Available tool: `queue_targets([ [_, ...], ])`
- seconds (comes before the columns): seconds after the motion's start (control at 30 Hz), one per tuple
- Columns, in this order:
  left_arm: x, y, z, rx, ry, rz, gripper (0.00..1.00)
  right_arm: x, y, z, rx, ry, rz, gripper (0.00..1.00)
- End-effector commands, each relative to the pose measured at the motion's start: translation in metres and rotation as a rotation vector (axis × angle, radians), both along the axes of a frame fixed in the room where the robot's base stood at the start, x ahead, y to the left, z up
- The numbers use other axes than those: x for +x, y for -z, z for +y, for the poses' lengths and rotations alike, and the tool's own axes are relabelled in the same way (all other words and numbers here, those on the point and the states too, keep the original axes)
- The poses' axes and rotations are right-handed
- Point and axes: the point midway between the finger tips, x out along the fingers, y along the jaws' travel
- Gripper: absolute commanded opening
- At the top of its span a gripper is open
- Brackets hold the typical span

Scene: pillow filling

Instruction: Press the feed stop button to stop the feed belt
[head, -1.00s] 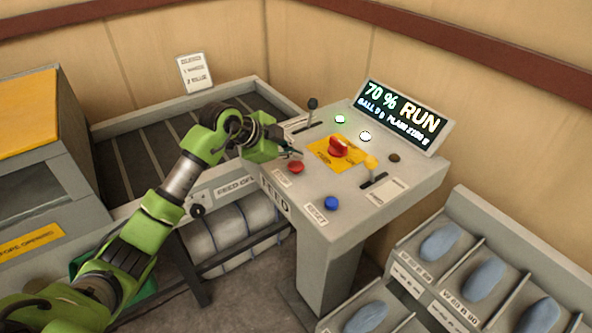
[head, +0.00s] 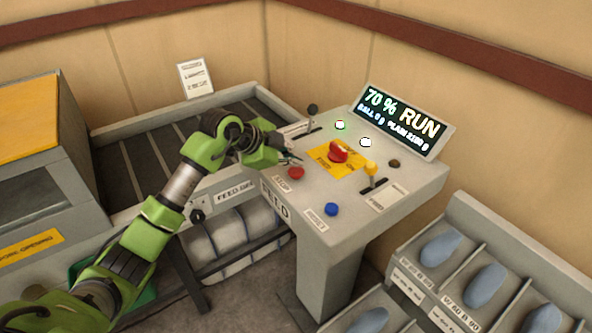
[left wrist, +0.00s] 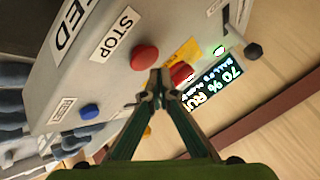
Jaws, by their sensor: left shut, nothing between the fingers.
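The red stop button (head: 296,173) sits on the near left part of the grey console top, beside a STOP label (head: 282,186). In the left wrist view the button (left wrist: 145,57) and its STOP label (left wrist: 117,33) show clearly. My left gripper (head: 297,159) is just behind the button in the head view, its fingers together and empty. In the left wrist view the closed fingertips (left wrist: 155,82) are close to the button; I cannot tell whether they touch it. The display (head: 402,119) reads 70 % RUN. My right gripper is not in view.
A larger red knob (head: 338,151) on a yellow plate stands close to the right of the fingertips. A blue button (head: 331,209), a yellow lever (head: 370,168) and a black lever (head: 312,110) are also on the console. The slatted belt (head: 150,150) lies behind my arm.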

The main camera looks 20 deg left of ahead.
Motion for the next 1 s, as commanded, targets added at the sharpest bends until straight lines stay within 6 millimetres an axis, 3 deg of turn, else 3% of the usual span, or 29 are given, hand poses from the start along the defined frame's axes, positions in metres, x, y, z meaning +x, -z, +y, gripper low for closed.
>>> queue_targets([
  [1.0, -0.0001, 0.0085, 0.0, 0.0, 0.0, 0.0, 0.0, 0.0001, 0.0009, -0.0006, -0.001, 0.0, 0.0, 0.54],
])
